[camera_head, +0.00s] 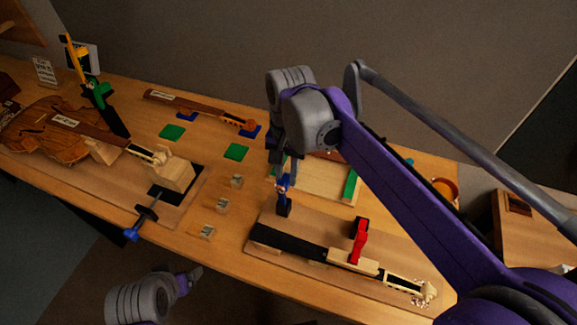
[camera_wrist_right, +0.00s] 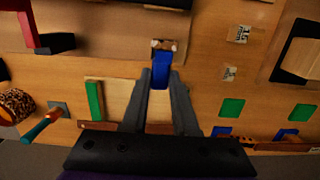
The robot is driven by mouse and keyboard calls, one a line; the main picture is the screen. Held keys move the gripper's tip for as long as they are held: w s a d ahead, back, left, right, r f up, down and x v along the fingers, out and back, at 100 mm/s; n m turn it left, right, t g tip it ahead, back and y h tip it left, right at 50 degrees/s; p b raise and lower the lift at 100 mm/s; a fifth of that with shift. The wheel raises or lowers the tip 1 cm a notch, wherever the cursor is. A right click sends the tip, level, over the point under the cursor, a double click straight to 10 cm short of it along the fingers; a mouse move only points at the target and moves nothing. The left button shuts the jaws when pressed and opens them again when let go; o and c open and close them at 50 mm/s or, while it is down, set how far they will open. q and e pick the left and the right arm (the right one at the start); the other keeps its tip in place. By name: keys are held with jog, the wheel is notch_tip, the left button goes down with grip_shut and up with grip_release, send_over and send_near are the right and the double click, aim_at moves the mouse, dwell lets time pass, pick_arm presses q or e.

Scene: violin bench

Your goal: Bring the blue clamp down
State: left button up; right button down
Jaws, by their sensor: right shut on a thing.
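A small blue clamp (camera_head: 283,188) with a dark lower part is upright at the left end of the black fingerboard (camera_head: 285,243) on the neck. My right gripper (camera_head: 282,172) is shut on it from above; its fingers (camera_wrist_right: 160,88) flank the blue body (camera_wrist_right: 160,72) in the right wrist view. The clamp's lower end appears above or just behind the fingerboard; contact is unclear. A red clamp (camera_head: 361,240) stands on the same neck, also in the wrist view (camera_wrist_right: 28,25). My left gripper (camera_head: 192,275) is low at the front edge, its jaws unclear.
A second neck on a block (camera_head: 172,173) has a black clamp with a blue handle (camera_head: 132,235) at the bench edge. Small labelled blocks (camera_head: 222,205) stand between the boards. A wooden tray (camera_head: 325,178) is behind the held clamp.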

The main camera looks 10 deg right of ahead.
aim_at(278, 191)
jog(key=s+t, duration=0.1)
jog(key=s+a+t+h+p, duration=0.1)
jog(key=shift+a+r+t+h, duration=0.2)
jog(key=shift+r+t+h, duration=0.1)
jog(key=shift+s+a+t+h, duration=0.35)
jog(key=shift+s+t+h, duration=0.15)
jog(key=shift+t, duration=0.2)
jog(key=shift+s+a+f+t+h, duration=0.2)
jog(key=shift+s+a+t+h, duration=0.25)
jog(key=shift+t, duration=0.35)
jog(key=shift+s+a+f+t+h, duration=0.35)
jog(key=shift+s+t+h, duration=0.25)
jog(key=shift+t, duration=0.1)
jog(key=shift+s+a+f+t+h+b, duration=0.35)
jog(key=shift+s+t+h+b, duration=0.2)
jog(key=shift+t, duration=0.25)
jog(key=f+t+h+b, duration=0.1)
jog(key=b, duration=0.1)
jog(key=s+a+f+t+h+b, duration=0.1)
jog(key=t+b, duration=0.1)
jog(key=s+f+t+h+b, duration=0.1)
jog(key=b, duration=0.1)
jog(key=shift+a+t, duration=0.15)
jog(key=shift+t, duration=0.15)
jog(key=shift+s+a+f+t+h+b, duration=0.1)
jog(key=shift+s+f+t+h+b, duration=0.25)
jog(key=shift+b, duration=0.65)
jog(key=shift+w, duration=0.1)
